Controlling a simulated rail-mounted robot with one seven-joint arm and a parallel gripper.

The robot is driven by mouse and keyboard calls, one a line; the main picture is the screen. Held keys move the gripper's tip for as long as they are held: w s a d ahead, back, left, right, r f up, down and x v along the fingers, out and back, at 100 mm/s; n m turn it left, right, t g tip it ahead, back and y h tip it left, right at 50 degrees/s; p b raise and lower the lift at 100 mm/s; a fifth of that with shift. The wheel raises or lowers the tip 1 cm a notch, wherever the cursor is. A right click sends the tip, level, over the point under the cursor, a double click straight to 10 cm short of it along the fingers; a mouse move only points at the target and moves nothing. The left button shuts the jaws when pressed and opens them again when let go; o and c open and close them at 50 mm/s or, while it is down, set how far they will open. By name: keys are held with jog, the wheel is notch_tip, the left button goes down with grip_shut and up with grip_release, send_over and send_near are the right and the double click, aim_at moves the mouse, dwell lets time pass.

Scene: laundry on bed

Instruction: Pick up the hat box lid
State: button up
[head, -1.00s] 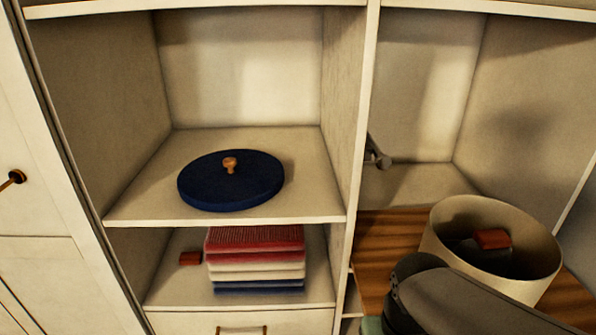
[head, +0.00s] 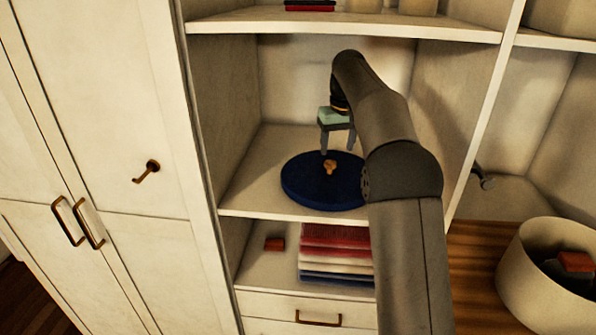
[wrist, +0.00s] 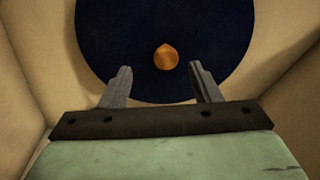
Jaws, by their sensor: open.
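The hat box lid (head: 310,190) is a dark blue disc with a small orange-brown knob (head: 330,167) at its middle. It lies flat on the upper shelf of the left bay. My gripper (head: 338,152) is above the lid, pointing down, with its fingers spread and nothing between them. In the wrist view the lid (wrist: 215,35) fills the upper middle, and the knob (wrist: 166,57) shows just beyond the gap between the open fingertips (wrist: 160,68). The open hat box (head: 535,270) stands on the wooden surface at the lower right, with a reddish-brown item inside.
The shelf (head: 250,195) has side walls and a back wall close around my gripper. Another shelf (head: 350,24) runs above. Folded towels (head: 335,250) and a small red block (head: 274,244) lie on the shelf below. Cabinet doors with handles are at left.

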aim_at(330, 162)
jog(key=shift+w+a, duration=0.35)
jog(key=shift+w, duration=0.1)
jog(key=shift+w+a+f, duration=0.1)
jog(key=shift+w+f, duration=0.05)
jog(key=shift+f, duration=0.05)
jog(key=f, duration=0.4)
jog(key=f+p, duration=0.1)
jog(key=f, duration=0.2)
jog(key=shift+w+a, duration=0.15)
jog(key=shift+w, duration=0.15)
jog(key=shift+r, duration=0.1)
jog(key=c, duration=1.1)
